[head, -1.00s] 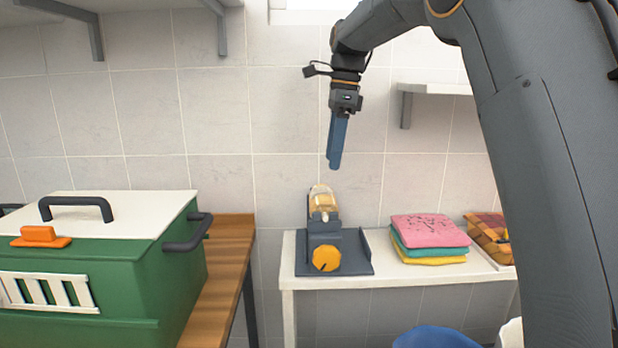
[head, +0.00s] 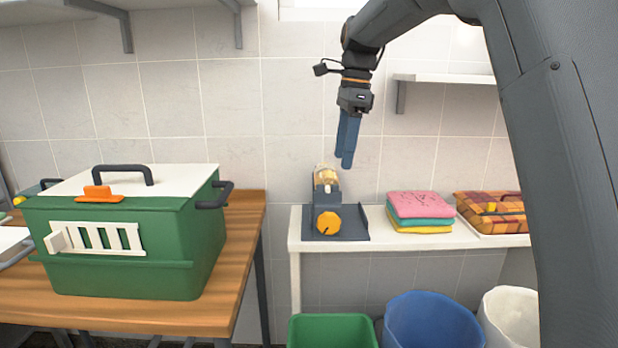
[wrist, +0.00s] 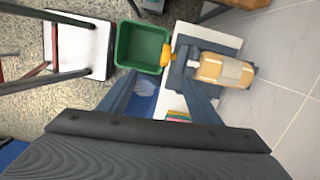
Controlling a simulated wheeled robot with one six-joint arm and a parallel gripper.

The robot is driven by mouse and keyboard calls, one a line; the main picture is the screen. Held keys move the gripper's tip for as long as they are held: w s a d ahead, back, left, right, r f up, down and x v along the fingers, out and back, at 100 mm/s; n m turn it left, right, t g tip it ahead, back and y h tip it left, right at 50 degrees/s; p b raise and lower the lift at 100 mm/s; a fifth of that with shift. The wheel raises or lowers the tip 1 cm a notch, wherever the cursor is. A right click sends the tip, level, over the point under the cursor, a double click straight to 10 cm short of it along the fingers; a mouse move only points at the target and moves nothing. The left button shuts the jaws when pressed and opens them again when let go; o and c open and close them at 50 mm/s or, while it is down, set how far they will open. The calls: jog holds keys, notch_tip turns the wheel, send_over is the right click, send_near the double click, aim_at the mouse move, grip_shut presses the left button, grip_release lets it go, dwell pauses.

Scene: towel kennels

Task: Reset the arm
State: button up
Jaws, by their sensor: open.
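My gripper (head: 347,140) hangs from my raised arm with its blue fingers pointing down, above the white wall table (head: 296,246). In the wrist view my gripper (wrist: 160,100) has its two fingers apart, with nothing held between them. A dark dispenser (head: 324,212) with an orange-yellow knob (head: 328,222) and a clear bottle with amber contents (head: 327,178) stands on the table, below and slightly left of the fingertips. The bottle also shows in the wrist view (wrist: 225,71), right of the fingers. The fingers are clear of it.
A green kennel (head: 120,245) with a white lid sits on a wooden table (head: 150,312) at left. Folded towels (head: 420,207) and a plaid item (head: 490,208) lie right of the dispenser. Green (head: 332,331), blue (head: 433,320) and white (head: 507,312) bins stand below. A shelf (head: 450,79) is on the wall.

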jog(key=s+d+f+n, duration=0.3)
jog(key=s+f+n, duration=0.2)
jog(key=s+f, duration=0.3)
jog(key=s+d+f+n+h, duration=0.1)
jog(key=s+d+f+n, duration=0.3)
jog(key=s, duration=1)
jog(key=s+d+f+n+p, duration=0.1)
jog(key=s+d+f+n, duration=0.2)
jog(key=s+f+n, duration=0.5)
notch_tip(320, 180, down, 4)
jog(key=s, duration=0.3)
jog(key=shift+d+f, duration=0.15)
jog(key=shift+d, duration=0.2)
